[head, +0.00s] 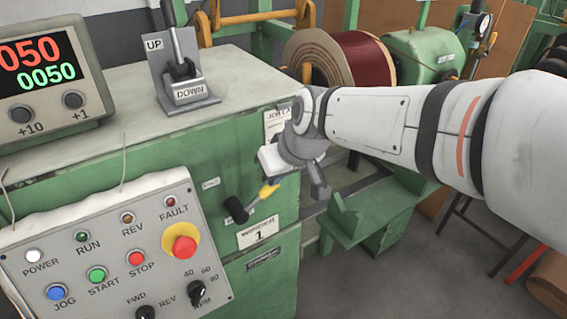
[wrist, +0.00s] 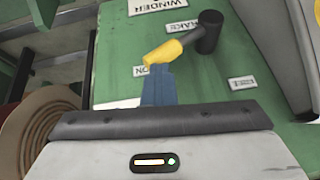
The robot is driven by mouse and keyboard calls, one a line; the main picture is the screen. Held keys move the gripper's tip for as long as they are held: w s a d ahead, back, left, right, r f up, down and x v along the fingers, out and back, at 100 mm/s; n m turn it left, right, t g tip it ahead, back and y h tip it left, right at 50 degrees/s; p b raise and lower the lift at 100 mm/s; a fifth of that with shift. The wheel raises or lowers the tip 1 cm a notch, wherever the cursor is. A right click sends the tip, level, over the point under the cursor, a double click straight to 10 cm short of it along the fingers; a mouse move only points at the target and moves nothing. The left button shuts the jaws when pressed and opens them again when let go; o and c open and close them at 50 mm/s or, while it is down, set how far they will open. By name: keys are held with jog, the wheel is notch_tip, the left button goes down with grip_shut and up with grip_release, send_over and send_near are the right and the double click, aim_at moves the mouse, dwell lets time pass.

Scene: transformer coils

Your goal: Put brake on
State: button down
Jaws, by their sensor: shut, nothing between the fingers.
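The brake lever has a black round hub (head: 236,210) and a yellow handle (head: 268,191) on the green front panel of the winder. In the head view the handle slants up and to the right. In the wrist view the yellow handle (wrist: 163,50) ends close to the ON label (wrist: 139,71); a BRAKE label (wrist: 181,27) and another label (wrist: 242,82), partly readable, are nearby. My gripper (wrist: 158,75) is shut and empty, its fingertips right at the yellow end. I cannot tell whether they touch. In the head view my gripper (head: 285,158) is just above the handle.
A control box (head: 110,250) with several buttons and a red emergency stop (head: 181,247) is left of the lever. An UP/DOWN lever plate (head: 185,85) and a counter display (head: 50,75) stand on top. A reddish-brown wire spool (head: 365,60) is behind my arm.

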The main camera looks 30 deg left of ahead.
jog(key=shift+d+f, duration=0.25)
jog(key=shift+f, duration=0.3)
jog(key=w+d+r+p, duration=0.2)
jog(key=d+r+p, duration=0.1)
jog(key=d+r, duration=0.3)
notch_tip(320, 180, up, 2)
jog(key=shift+r, duration=0.2)
jog(key=d+f+m+t+h, duration=0.1)
jog(key=d+f+m, duration=0.15)
jog(key=d, duration=0.65)
jog(key=d+f+m+h, duration=0.2)
jog(key=d+m, duration=0.1)
jog(key=d, duration=0.5)
jog(key=s+d+f+m+h, duration=0.1)
jog(key=s+d+f+m, duration=0.1)
jog(key=d, duration=0.5)
jog(key=s+d+f+m+h, duration=0.1)
jog(key=s+d+f+m, duration=0.2)
jog(key=s+d, duration=0.2)
jog(key=d, duration=0.2)
jog(key=shift+d+f+m+g, duration=0.3)
jog(key=shift+d+m, duration=0.05)
